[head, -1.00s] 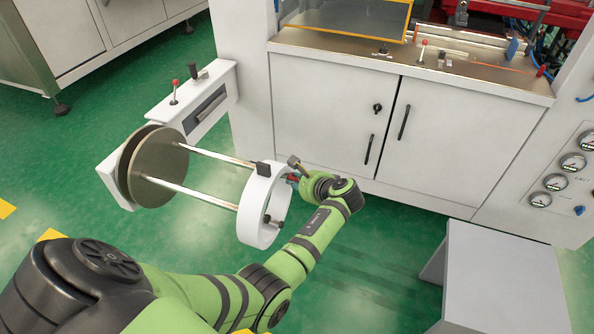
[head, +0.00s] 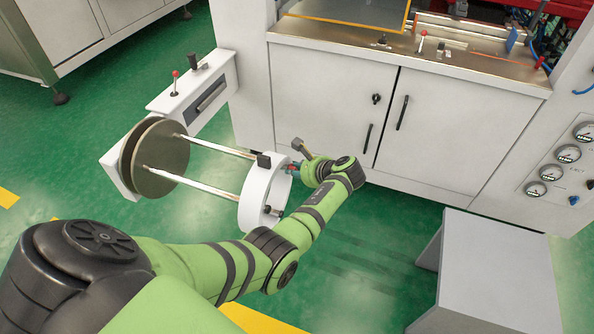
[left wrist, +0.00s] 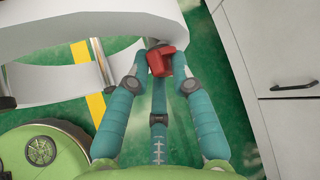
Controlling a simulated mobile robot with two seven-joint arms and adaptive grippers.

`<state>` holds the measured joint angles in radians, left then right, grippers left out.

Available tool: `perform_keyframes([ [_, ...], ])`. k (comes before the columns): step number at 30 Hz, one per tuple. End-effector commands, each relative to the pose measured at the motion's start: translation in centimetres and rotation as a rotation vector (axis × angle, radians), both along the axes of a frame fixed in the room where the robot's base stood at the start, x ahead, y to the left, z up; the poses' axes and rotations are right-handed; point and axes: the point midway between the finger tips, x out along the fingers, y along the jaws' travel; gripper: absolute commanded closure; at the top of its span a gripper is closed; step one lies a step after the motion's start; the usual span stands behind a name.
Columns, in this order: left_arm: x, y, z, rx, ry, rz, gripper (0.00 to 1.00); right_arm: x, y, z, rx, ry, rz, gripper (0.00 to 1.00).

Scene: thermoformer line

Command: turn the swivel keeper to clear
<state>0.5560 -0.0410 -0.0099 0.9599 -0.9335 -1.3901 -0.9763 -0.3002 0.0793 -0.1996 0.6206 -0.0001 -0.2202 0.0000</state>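The white ring (head: 251,190) stands at the end of two steel rods, left of the cabinet in the head view. A small red piece (head: 296,165), which looks like the swivel keeper, sits at its right side. In the head view my left gripper (head: 298,178) is small and partly hidden. My right gripper is not in view.
Grey round plates (head: 160,160) sit at the far left end of the rods. A white cabinet (head: 425,130) with black handles stands behind my left arm. A grey step or box (head: 495,270) stands at the lower right. Green floor is open around the ring.

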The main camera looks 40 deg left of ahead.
Motion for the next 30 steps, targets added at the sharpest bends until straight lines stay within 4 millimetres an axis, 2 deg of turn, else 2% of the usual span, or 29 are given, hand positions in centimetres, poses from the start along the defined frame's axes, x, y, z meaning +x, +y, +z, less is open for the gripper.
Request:
perform_keyframes([
  [10, 0.0, 0.0, 0.1, 0.001, -0.001, 0.0, 0.56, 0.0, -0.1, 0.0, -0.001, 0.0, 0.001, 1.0],
  [14, -0.1, -0.7, 0.5, 0.001, -0.002, -0.001, 0.56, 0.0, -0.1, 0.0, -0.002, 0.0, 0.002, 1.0],
  [30, -1.8, -8.3, 6.7, 0.0, -0.004, 0.0, 0.56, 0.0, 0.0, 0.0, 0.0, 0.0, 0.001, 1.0],
])
